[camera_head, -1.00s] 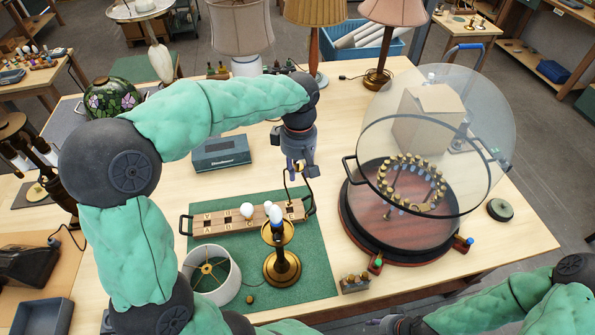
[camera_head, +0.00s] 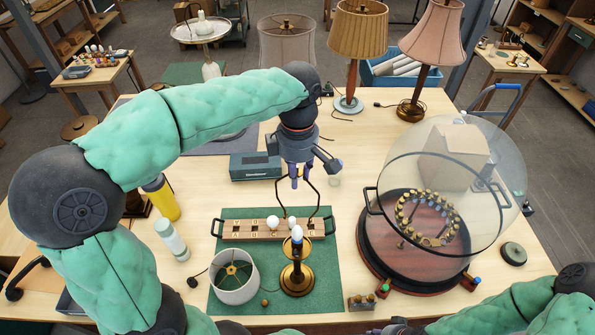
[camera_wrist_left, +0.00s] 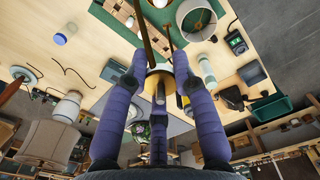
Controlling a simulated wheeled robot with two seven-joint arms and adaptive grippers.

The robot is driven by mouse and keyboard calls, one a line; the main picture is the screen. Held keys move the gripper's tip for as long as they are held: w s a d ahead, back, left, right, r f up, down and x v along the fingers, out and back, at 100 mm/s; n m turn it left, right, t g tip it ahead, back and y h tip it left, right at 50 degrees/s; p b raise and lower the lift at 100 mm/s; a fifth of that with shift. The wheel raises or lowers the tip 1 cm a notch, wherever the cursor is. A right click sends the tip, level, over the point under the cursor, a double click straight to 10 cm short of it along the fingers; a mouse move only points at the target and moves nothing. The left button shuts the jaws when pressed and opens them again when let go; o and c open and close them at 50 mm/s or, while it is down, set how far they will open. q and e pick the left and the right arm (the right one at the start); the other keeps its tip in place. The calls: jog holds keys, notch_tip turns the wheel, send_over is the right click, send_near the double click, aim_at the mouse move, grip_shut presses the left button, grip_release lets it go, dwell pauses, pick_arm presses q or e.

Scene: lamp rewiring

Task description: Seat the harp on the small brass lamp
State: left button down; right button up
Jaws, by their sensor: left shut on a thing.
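The small brass lamp (camera_head: 296,278) stands upright on the green mat (camera_head: 228,302), with a white bulb (camera_head: 297,233) at its top. My left gripper (camera_head: 298,178) is shut on the harp (camera_head: 279,192), a thin dark wire loop that hangs below the fingers. In the head view the harp's legs come down just behind and above the lamp's bulb, in front of the lettered board. They look apart from the lamp; the height gap is hard to judge. In the left wrist view a brass strip of the harp (camera_wrist_left: 147,40) runs out between my fingers. My right gripper (camera_head: 392,328) shows only in part at the bottom edge.
The lettered wooden board (camera_head: 255,231) with bulbs lies behind the lamp. A white lampshade (camera_head: 234,280) sits left of it. A glass-domed round stand (camera_head: 385,262) is at the right, with a small block of parts (camera_head: 361,302) between. A blue-grey box (camera_head: 254,166) stands behind.

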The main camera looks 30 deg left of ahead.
pick_arm(q)
jog(key=shift+f+b, duration=3.6)
jog(key=shift+f, duration=3.9)
jog(key=shift+f+b, duration=0.65)
jog(key=shift+f, duration=0.35)
jog(key=c, duration=0.9)
grip_release()
jog(key=shift+c, duration=0.2)
notch_tip(320, 180, up, 12)
